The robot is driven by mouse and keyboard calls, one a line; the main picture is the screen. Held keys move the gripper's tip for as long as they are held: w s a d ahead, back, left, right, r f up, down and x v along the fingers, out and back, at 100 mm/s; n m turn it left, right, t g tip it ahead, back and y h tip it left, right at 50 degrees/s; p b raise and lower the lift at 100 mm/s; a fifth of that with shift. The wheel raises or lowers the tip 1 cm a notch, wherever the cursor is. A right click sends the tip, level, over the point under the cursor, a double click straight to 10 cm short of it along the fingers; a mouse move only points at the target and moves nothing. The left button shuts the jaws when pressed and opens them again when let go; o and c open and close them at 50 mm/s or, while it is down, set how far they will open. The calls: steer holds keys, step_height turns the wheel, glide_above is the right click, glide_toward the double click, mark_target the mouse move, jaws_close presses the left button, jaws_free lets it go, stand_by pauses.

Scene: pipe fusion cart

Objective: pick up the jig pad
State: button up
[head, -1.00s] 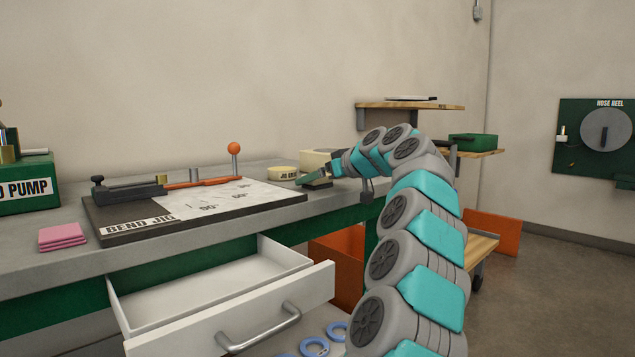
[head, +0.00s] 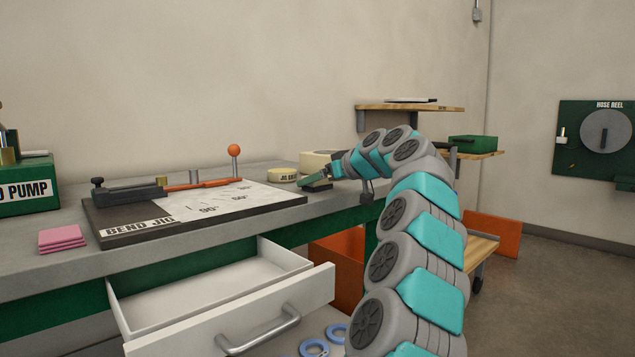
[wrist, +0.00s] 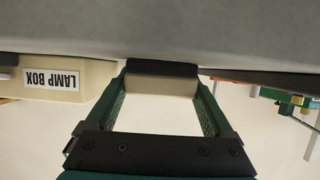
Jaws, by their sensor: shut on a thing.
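Any gap between pad and bench cannot be made out.
The bend jig board (head: 130,225) with its orange lever lies left. The lamp box (wrist: 75,80) stands close beside my gripper. Pink pads (head: 61,238) and a green pump box (head: 25,187) are farther left. A white drawer (head: 215,310) stands open below the bench.

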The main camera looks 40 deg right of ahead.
steer(key=shift+r, duration=0.15)
steer(key=shift+r+p, duration=0.4)
steer(key=shift+r, duration=1.2)
steer(key=shift+s+a+b, duration=0.3)
steer(key=shift+a, duration=0.3)
steer(key=shift+s+a+b, duration=0.25)
steer(key=shift+a+b, duration=0.05)
steer(key=shift+a, duration=0.3)
steer(key=s+a, duration=0.2)
steer(key=a, duration=0.2)
steer(key=s+a+r, duration=0.1)
steer(key=a, duration=0.3)
steer(key=s+a+b, duration=0.1)
steer(key=s+a, duration=0.1)
steer(key=a, duration=0.2)
steer(key=shift+s+a+r, duration=0.1)
steer(key=shift+s+r, duration=0.15)
steer(key=shift+s, duration=0.05)
